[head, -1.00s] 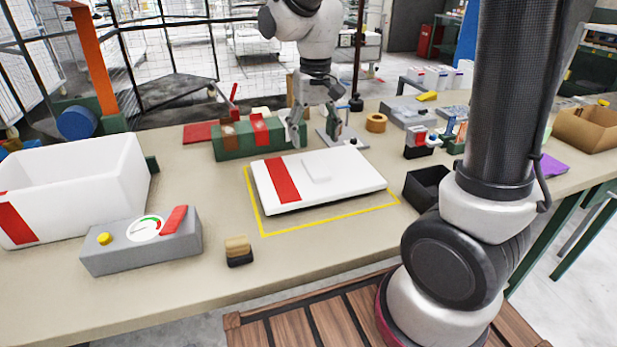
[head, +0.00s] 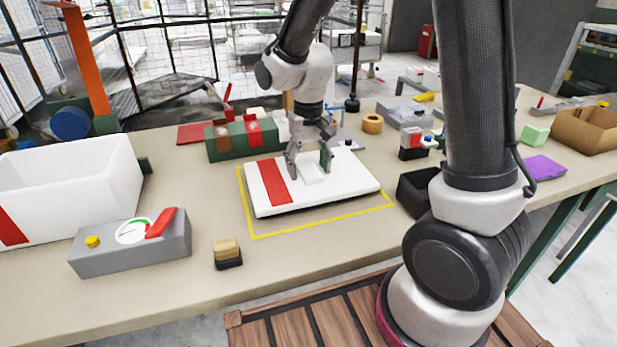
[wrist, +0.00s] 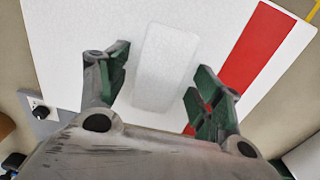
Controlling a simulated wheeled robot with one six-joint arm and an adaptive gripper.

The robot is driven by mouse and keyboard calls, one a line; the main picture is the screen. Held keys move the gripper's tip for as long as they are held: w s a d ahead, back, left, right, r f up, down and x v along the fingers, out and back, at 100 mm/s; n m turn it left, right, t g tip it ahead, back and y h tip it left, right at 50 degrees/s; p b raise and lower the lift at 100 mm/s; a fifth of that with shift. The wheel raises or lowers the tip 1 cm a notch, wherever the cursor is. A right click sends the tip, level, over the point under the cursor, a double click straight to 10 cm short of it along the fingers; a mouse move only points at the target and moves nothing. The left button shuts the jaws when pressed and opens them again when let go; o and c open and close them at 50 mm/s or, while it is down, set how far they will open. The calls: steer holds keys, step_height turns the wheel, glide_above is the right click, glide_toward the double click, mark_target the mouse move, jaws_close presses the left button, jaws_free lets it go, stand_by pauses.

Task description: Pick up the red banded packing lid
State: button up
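The white packing lid (head: 345,190) with a red band (head: 269,183) lies flat inside a yellow outline on the table. A raised white block (head: 314,172) stands on its top as a grip. My gripper (head: 309,172) is over the lid with its two fingers apart, one on each side of the block. In the wrist view, the block (wrist: 165,65) shows between the open fingers, slightly ahead of the tips, with gaps on both sides. The fingers do not appear to touch it. The lid (wrist: 75,40) fills most of that view, the red band at right.
A white foam box (head: 70,190) with a red band stands at the left. A grey gauge box (head: 130,250) and a small brush-like block (head: 228,253) are in front. A green case (head: 222,142) is behind the lid. A black bin (head: 412,192) is at right.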

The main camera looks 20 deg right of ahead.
steer(key=c, duration=0.7)
steer(key=shift+c, duration=0.2)
steer(key=shift+r, duration=0.1)
